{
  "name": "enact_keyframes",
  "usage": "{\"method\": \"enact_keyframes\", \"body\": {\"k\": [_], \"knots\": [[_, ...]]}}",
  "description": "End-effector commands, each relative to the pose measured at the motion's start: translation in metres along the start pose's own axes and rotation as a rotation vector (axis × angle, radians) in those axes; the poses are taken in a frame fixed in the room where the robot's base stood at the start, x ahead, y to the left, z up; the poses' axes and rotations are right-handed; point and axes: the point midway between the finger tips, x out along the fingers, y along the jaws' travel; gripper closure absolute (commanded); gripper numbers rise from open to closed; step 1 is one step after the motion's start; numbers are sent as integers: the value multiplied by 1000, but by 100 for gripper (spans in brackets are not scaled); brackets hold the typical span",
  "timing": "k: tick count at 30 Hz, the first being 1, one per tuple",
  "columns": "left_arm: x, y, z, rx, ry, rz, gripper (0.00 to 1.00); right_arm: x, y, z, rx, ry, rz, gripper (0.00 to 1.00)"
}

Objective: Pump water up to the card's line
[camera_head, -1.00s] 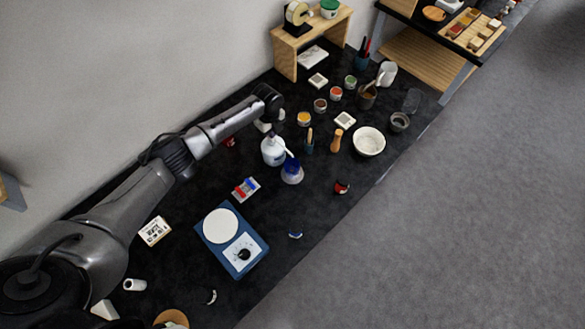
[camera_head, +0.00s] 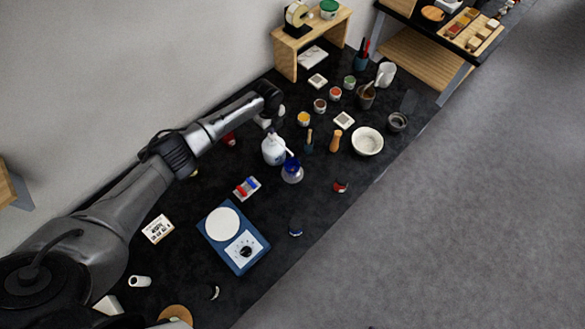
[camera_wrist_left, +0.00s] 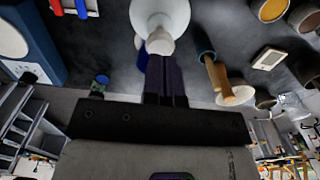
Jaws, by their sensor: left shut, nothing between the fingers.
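A white pump bottle (camera_head: 273,150) stands upright on the dark bench, its spout pointing toward a small blue-looking jar (camera_head: 292,171) close beside it. I cannot tell the water level in the jar. A white card with dark lettering (camera_head: 157,229) lies left of the blue scale; its words are too small to read. My left gripper (camera_wrist_left: 165,62) is shut and empty, its fingertips at the bottle's white pump head (camera_wrist_left: 160,43) in the wrist view; I cannot tell whether they touch. In the head view my left arm's end hangs behind the bottle, fingers mostly hidden. My right gripper is not seen.
A blue scale with a round white pan (camera_head: 221,222) is nearer me. A red and blue item (camera_head: 246,187) lies between. A wooden stand (camera_head: 311,38) is at the back.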

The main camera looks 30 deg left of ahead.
Motion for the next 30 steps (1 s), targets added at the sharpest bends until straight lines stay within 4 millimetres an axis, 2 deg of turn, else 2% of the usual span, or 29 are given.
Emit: {"method": "enact_keyframes", "body": {"k": [8, 25, 30], "knots": [[-4, 0, 0, 0, 0, 0, 100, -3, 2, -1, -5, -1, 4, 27], [-54, 0, 0, -1, 0, 0, 100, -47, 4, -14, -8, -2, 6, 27], [-61, 0, 0, -1, 0, 0, 100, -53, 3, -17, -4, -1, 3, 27]]}}
